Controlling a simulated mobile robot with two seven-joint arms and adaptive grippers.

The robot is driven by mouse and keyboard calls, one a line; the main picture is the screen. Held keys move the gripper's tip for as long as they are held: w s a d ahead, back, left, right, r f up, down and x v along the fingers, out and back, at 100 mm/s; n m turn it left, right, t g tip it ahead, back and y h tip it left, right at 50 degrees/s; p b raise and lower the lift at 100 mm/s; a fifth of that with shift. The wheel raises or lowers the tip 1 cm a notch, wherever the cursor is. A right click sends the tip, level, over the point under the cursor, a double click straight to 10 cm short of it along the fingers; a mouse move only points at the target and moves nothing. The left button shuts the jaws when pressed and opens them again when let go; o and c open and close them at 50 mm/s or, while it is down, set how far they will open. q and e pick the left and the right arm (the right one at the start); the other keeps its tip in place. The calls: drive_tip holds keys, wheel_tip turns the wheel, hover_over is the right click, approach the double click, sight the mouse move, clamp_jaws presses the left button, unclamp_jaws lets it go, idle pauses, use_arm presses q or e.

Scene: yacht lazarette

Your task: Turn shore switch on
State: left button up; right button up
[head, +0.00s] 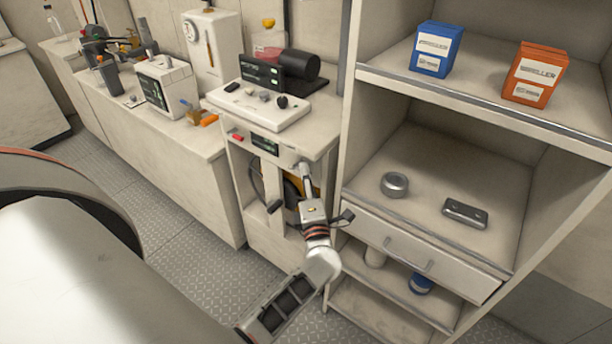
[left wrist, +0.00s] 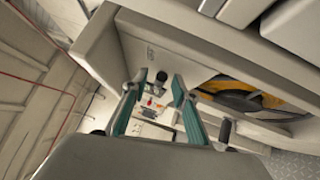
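The cabinet's front panel (head: 264,146) carries a dark display with green marks and a red switch (head: 237,137) at its left. My left gripper (head: 304,172) is at the right end of this panel and covers part of it. In the left wrist view its two teal fingers (left wrist: 159,80) are apart. A small dark knob (left wrist: 161,76) shows between the fingertips, with small red parts (left wrist: 148,102) below it. I cannot tell whether the fingers touch the knob. I cannot read which control is the shore switch or its setting. My right gripper is not seen.
A white console (head: 258,112) with knobs sits on the counter above the panel. A yellow and black coil (left wrist: 245,95) lies in the opening under the panel. Shelves with a blue box (head: 437,50), an orange box (head: 535,75) and a drawer (head: 415,255) stand close at right.

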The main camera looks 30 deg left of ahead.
use_arm(q)
clamp_jaws()
drive_tip(key=shift+f, duration=0.1)
